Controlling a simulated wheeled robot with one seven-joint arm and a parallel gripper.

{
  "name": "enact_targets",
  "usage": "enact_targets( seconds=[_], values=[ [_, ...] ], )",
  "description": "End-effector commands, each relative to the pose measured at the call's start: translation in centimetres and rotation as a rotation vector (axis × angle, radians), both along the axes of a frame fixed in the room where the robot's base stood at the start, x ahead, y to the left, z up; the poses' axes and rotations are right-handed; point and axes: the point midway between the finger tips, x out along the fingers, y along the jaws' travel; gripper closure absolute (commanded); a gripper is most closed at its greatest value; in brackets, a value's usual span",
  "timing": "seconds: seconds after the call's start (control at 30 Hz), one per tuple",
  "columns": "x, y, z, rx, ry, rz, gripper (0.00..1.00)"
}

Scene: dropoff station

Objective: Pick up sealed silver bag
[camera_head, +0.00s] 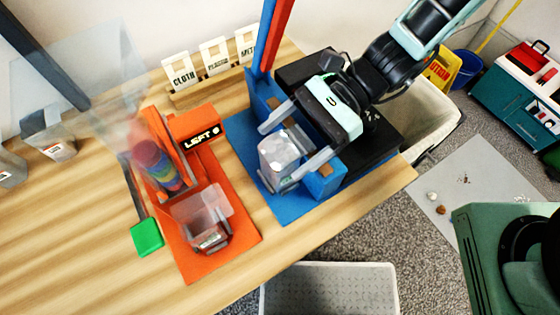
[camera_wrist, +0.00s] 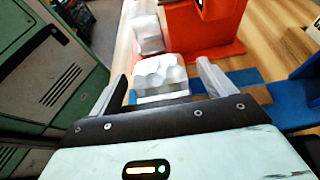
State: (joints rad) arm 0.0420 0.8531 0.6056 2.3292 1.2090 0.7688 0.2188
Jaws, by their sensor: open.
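The silver bag (camera_head: 279,152) is a pale, crinkled, boxy pack on the blue mat (camera_head: 248,142). My gripper (camera_head: 271,160) reaches in from the upper right, with one finger on each side of the bag. In the wrist view the bag (camera_wrist: 160,76) lies between the two fingers of my gripper (camera_wrist: 166,72), with a visible gap on the left. The jaws are open; I cannot tell whether the right finger touches the bag. Its seal cannot be made out.
A blue upright frame (camera_head: 264,95) stands close behind my gripper. Left are an orange stand (camera_head: 192,125) marked LEFT, a clear container (camera_head: 208,222) on an orange mat (camera_head: 192,265), and a green paddle (camera_head: 147,237). Label cards (camera_head: 180,72) stand behind. The table's front edge is near.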

Motion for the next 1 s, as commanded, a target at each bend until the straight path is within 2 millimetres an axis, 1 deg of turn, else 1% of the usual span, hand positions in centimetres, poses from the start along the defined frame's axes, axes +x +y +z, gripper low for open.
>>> enact_targets(
  seconds=[0.1,0.27,0.3,0.37,0.4,0.47,0.5,0.83,1.0],
  values=[
    [-0.3,0.4,-0.2,0.0,-0.001,0.0,0.18],
    [-0.3,0.4,-0.2,0.0,-0.001,0.0,0.18],
    [-0.3,0.4,-0.2,0.0,-0.001,0.0,0.21],
    [-0.3,0.4,-0.2,0.0,-0.001,0.0,0.38],
    [-0.3,0.4,-0.2,0.0,-0.001,0.0,0.49],
    [-0.3,0.4,-0.2,0.0,-0.001,0.0,0.65],
    [-0.3,0.4,-0.2,0.0,-0.001,0.0,0.77],
    [-0.3,0.4,0.0,0.001,-0.001,0.0,0.77],
    [-0.3,0.4,1.0,0.001,-0.001,0.0,0.77]
  ],
)
